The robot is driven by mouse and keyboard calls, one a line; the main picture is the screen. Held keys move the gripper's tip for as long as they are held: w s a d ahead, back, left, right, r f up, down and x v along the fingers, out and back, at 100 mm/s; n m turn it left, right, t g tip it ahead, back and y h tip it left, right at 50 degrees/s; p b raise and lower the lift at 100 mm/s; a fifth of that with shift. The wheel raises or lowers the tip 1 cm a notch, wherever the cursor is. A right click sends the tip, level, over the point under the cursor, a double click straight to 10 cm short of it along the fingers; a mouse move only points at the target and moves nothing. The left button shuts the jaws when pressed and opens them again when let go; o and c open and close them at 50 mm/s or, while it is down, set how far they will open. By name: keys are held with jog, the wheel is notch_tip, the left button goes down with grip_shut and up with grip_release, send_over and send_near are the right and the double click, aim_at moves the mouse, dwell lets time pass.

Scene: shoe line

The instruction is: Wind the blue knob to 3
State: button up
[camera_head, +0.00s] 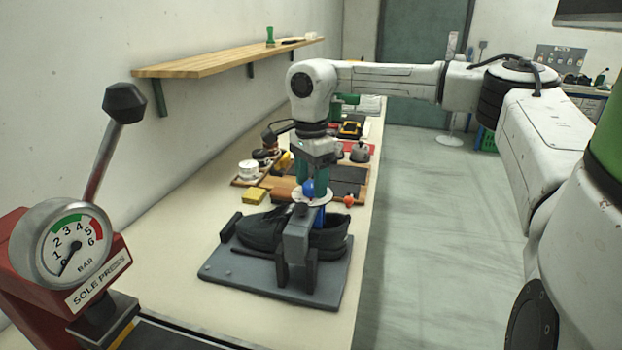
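The blue knob (308,188) is a small round ball above a white disc (299,197), at the top of a grey clamp-like fixture (296,240). Any marks on the disc are too small to read. My gripper (309,182) points down from above, with its teal fingers at the knob. A gap shows between the fingers, but I cannot tell whether they touch the knob. A dark shoe (262,231) lies on the fixture's grey base plate (240,276), partly hidden by the upright.
A red sole press (35,290) with a gauge and a lever (105,150) stands at the left; its needle points near 0. Tools and a yellow block (254,196) lie behind the fixture. A wooden shelf (200,64) is on the wall. The floor at right is clear.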

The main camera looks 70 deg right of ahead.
jog(key=c, duration=0.8)
